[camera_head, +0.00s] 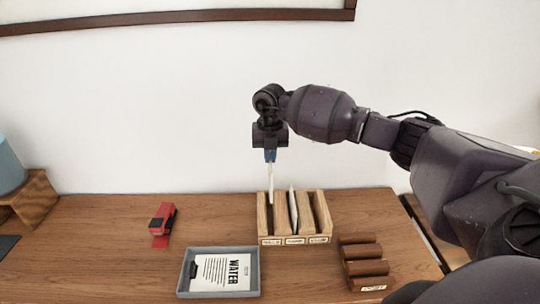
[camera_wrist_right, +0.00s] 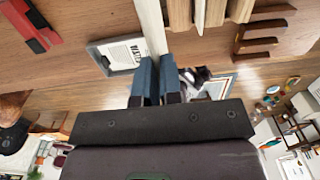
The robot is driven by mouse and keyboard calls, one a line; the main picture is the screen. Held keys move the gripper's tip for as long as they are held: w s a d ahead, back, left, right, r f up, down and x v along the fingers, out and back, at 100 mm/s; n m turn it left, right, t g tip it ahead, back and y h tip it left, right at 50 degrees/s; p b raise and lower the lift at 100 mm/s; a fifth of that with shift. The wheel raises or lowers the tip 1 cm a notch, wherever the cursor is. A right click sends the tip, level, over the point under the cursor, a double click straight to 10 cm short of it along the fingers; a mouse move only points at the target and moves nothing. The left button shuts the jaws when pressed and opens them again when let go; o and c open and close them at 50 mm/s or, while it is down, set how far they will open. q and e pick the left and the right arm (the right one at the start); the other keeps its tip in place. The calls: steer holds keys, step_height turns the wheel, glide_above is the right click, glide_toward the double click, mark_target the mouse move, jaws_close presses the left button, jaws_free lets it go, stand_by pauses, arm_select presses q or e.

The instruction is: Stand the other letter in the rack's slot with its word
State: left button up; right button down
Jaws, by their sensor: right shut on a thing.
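The wooden rack (camera_head: 296,239) stands on the table with small labels along its front, too small to read surely. A white letter (camera_head: 293,208) stands in its middle slot, leaning slightly. My right gripper (camera_head: 270,156), with blue fingers, is shut on another white letter (camera_head: 271,184), held upright and edge-on at the rack's left slot. I cannot tell whether its lower edge is inside the slot. In the right wrist view this held letter (camera_wrist_right: 152,27) runs from the fingers beside the rack (camera_wrist_right: 207,12); its word is hidden. My left gripper is not in view.
A grey tray (camera_head: 187,279) holding a sheet (camera_head: 222,272) reading WATER lies in front of the rack. A red stapler (camera_head: 162,220) is at left. A small brown slotted holder (camera_head: 366,266) stands right of the rack. The table between stapler and rack is clear.

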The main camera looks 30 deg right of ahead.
steer(key=shift+s+d+f, duration=0.1)
step_height(320, 180, down, 6)
steer(key=b, duration=0.2)
steer(key=shift+r+b, duration=0.2)
steer(key=shift+b, duration=0.2)
steer(key=shift+f+b, duration=0.85)
steer(key=shift+f, duration=0.65)
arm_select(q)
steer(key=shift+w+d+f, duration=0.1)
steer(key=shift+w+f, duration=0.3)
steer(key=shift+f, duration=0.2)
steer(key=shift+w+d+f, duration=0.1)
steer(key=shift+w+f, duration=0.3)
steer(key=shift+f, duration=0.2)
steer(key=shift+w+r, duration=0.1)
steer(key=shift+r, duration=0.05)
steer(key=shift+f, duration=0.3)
arm_select(e)
steer(key=shift+f, duration=0.15)
